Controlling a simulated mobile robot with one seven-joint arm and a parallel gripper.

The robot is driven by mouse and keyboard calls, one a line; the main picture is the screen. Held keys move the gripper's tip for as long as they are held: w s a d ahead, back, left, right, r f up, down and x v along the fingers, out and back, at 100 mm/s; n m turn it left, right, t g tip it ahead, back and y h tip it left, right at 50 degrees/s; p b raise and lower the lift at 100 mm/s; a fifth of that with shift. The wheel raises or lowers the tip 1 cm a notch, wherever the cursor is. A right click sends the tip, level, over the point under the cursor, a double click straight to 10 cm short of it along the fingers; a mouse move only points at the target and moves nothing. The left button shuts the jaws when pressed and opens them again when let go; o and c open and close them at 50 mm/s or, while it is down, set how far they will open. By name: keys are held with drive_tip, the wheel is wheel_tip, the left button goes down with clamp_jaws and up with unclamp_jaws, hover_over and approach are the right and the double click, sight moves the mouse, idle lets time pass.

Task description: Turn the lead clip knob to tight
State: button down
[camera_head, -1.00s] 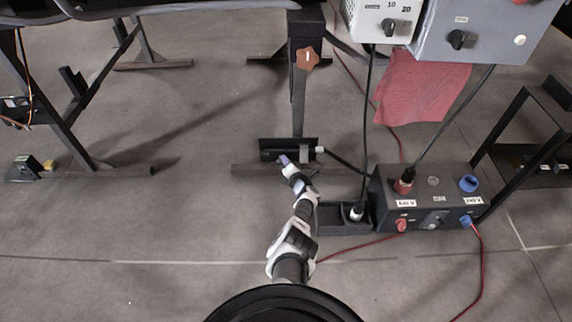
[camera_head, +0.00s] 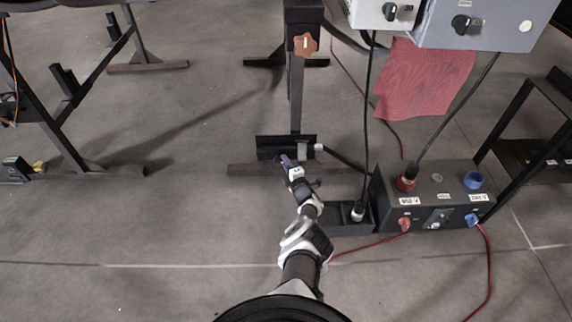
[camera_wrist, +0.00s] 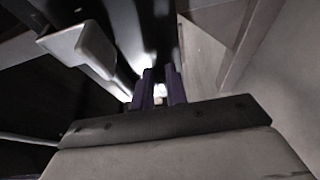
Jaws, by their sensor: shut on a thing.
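My gripper (camera_head: 287,160) reaches low to the black bracket (camera_head: 268,148) at the foot of the dark post. In the wrist view its two purple fingers (camera_wrist: 160,90) are close together, with a small bright part (camera_wrist: 160,89) between them. This is probably the lead clip knob, but its shape and pointer direction are hidden. A grey block with a pale end (camera_head: 318,147) is right of the fingertips, and a black lead runs from it towards the box on the right. A brown star-shaped knob (camera_head: 305,44) is higher on the post, apart from my gripper.
A grey power box (camera_head: 440,187) with red and blue connectors stands on the right, with a black tray (camera_head: 345,225) beside it. A red cloth (camera_head: 422,80) hangs below the control boxes. Black and red cables cross this area. The floor (camera_head: 190,220) at left is clear.

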drive_tip(key=shift+w, duration=0.1)
drive_tip(key=c, duration=1.4)
unclamp_jaws()
drive_tip(key=shift+a, duration=0.1)
drive_tip(key=p+v, duration=0.9)
drive_tip(key=v, duration=0.5)
drive_tip(key=shift+f, duration=0.1)
